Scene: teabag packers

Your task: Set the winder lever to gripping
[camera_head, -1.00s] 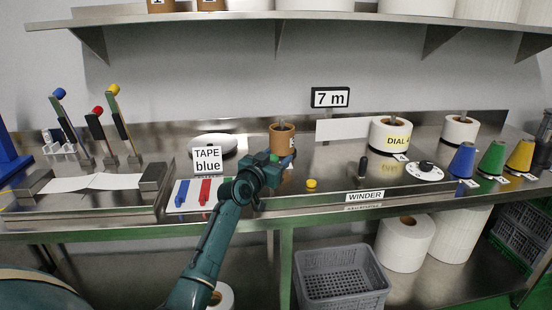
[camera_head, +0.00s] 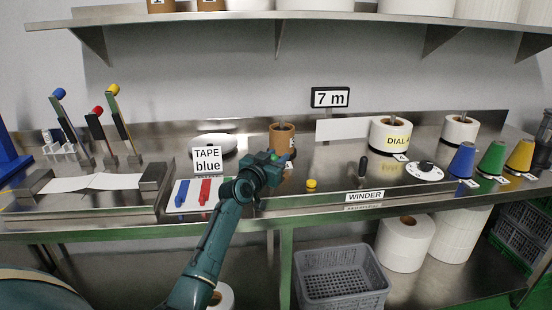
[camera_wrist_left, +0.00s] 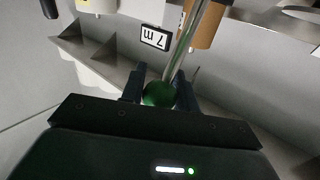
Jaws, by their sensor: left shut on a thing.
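My left gripper (camera_head: 273,158) is over the front of the bench, in front of the brown core roll (camera_head: 282,136). In the left wrist view my left gripper (camera_wrist_left: 160,92) is shut on a green ball knob (camera_wrist_left: 159,94) at the end of a metal lever rod (camera_wrist_left: 195,40). The rod runs up and right past the brown roll (camera_wrist_left: 204,25). The lever's base is hidden. In the head view the gripper hides most of the lever. The WINDER label (camera_head: 365,196) is on the bench's front edge. My right gripper is not in view.
A yellow button (camera_head: 311,184), a black upright handle (camera_head: 362,166) and a white dial (camera_head: 425,171) stand to the right. A "7 m" display (camera_head: 330,98) is behind. A grey crate (camera_head: 341,277) sits below.

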